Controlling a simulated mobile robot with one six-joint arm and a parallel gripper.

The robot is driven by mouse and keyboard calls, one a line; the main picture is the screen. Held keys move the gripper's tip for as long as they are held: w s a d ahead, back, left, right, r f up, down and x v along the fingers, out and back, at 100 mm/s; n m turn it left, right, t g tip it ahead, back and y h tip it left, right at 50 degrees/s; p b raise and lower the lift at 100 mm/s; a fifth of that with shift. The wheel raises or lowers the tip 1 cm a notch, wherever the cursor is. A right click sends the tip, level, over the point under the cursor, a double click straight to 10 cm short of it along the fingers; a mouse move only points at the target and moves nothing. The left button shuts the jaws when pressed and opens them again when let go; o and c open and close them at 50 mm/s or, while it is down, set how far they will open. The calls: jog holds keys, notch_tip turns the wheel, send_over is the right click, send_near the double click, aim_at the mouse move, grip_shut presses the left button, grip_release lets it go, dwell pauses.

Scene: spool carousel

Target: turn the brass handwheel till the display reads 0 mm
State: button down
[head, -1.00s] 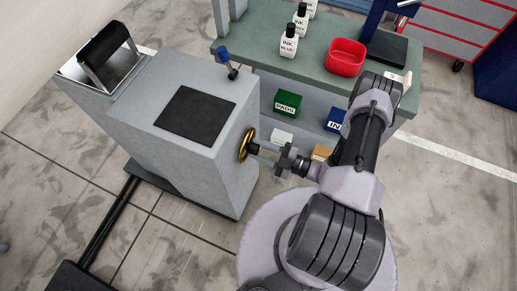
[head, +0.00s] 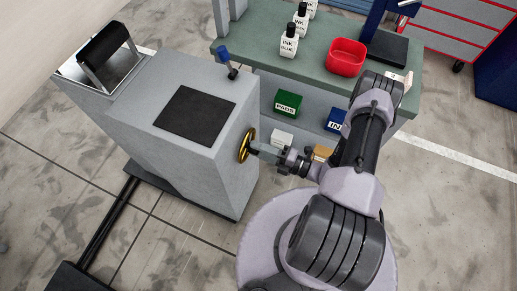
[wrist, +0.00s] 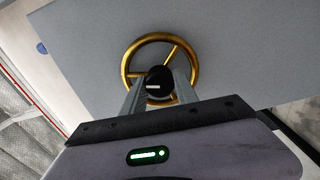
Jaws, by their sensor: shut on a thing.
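The brass handwheel (head: 246,146) is on the right side of a grey cabinet (head: 185,150). In the wrist view the handwheel (wrist: 191,62) is a gold ring with spokes and a black hub (wrist: 158,82) bearing a white mark. My gripper (head: 258,148) reaches the wheel from the right. In the wrist view my gripper (wrist: 158,90) has its two fingers on either side of the black hub, shut on it. The display with the mm reading cannot be made out in either view.
A green bench (head: 270,60) behind the cabinet carries ink bottles (head: 289,40) and a red bin (head: 346,56). A blue-topped lever (head: 225,57) stands at the cabinet's back edge. A black pad (head: 195,115) lies on the cabinet top.

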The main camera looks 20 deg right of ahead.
jog(key=shift+n, duration=0.6)
jog(key=c, duration=0.9)
grip_release()
jog(key=shift+c, duration=0.2)
jog(key=p+v, duration=0.2)
jog(key=v, duration=1.5)
jog(key=shift+s+d, duration=0.2)
jog(key=shift+r, duration=0.1)
